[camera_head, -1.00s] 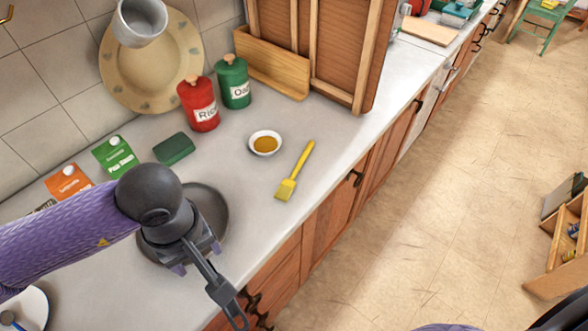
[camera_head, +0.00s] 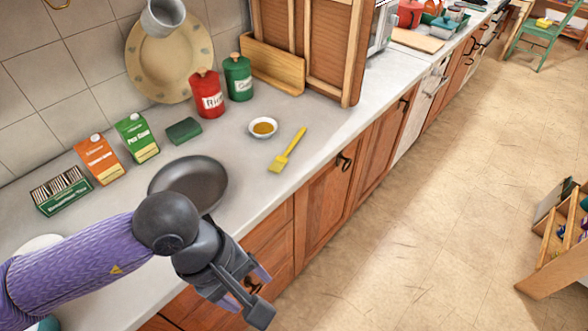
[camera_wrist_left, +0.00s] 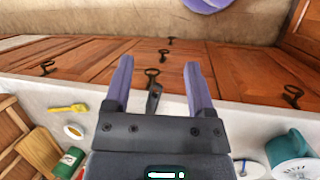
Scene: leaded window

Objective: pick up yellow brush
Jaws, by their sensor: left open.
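The yellow brush (camera_head: 287,150) lies flat on the grey counter (camera_head: 240,190), near its front edge, bristles toward the lower left. It also shows in the left wrist view (camera_wrist_left: 67,108), left of my fingers. My left gripper (camera_head: 245,286) is open, with its two purple fingers apart, in front of the counter edge by the cabinet fronts. It is well apart from the brush, nearer to me. In the left wrist view my fingers (camera_wrist_left: 158,68) point at the cabinet doors. My right gripper is not in view.
A small white bowl of brown contents (camera_head: 263,128) sits just left of the brush. A black pan (camera_head: 190,182) lies between the brush and my left arm. Red (camera_head: 208,94) and green (camera_head: 238,78) canisters stand behind. The counter around the brush is clear.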

